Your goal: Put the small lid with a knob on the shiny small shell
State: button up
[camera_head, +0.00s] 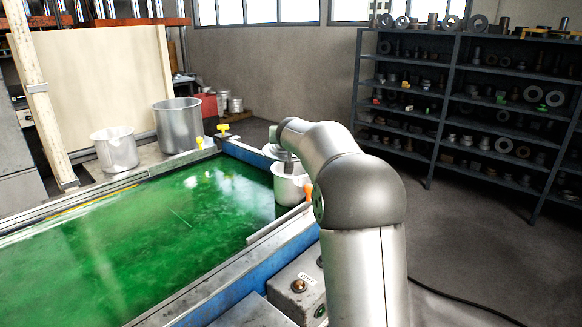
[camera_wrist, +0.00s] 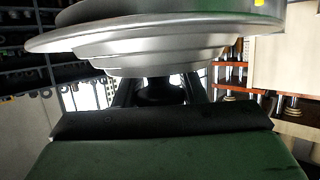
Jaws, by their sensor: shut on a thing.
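The small lid (camera_wrist: 160,45) is a grey stepped metal disc that fills the top of the wrist view. In the head view the lid (camera_head: 272,151) shows as a pale disc under the end of my arm. My gripper (camera_wrist: 160,86) is shut on the lid's knob, which is mostly hidden between the fingers. A small shiny metal pot (camera_head: 287,187), likely the small shell, stands at the table's far right corner. The lid appears just above this pot's rim, slightly left. My arm hides part of the pot, and I cannot tell whether they touch.
A pale small pot (camera_head: 115,150) and a larger shiny pot (camera_head: 178,125) stand beyond the green table (camera_head: 150,235). Yellow clamps (camera_head: 222,129) and an orange one (camera_head: 309,191) sit on the table's edge. Dark shelves (camera_head: 450,105) stand at the right. The green surface is mostly clear.

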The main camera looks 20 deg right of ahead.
jog(key=w+d+f+p, duration=0.2)
jog(key=w+d+f, duration=0.1)
jog(key=w+f, duration=0.3)
jog(key=w+d+f+p, duration=0.3)
jog(key=w+f, duration=0.3)
jog(key=w, duration=0.1)
jog(key=shift+d+f, duration=0.3)
jog(key=shift+f, duration=0.1)
jog(key=shift+f, duration=0.15)
jog(key=o, duration=1.1)
jog(key=shift+r, duration=0.25)
